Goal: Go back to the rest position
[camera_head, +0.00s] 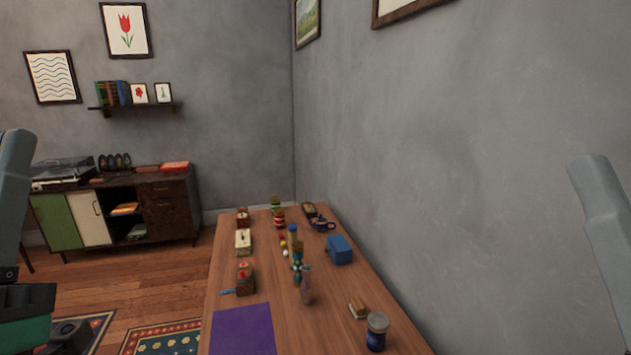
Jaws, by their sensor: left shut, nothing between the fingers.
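My left arm comes in along the left edge, and the black part of my left gripper (72,334) shows low in the left corner, over the floor and rug. It is shut and holds nothing, and it is apart from the table. My right arm shows only as a grey link at the right edge, in front of the wall. My right gripper is out of the picture.
A long wooden table (330,325) stands against the right wall. It holds a purple mat (243,330), a blue box (340,250), a jar (377,332) and several small items. A sideboard (165,210) stands at the back left. Open floor lies left of the table.

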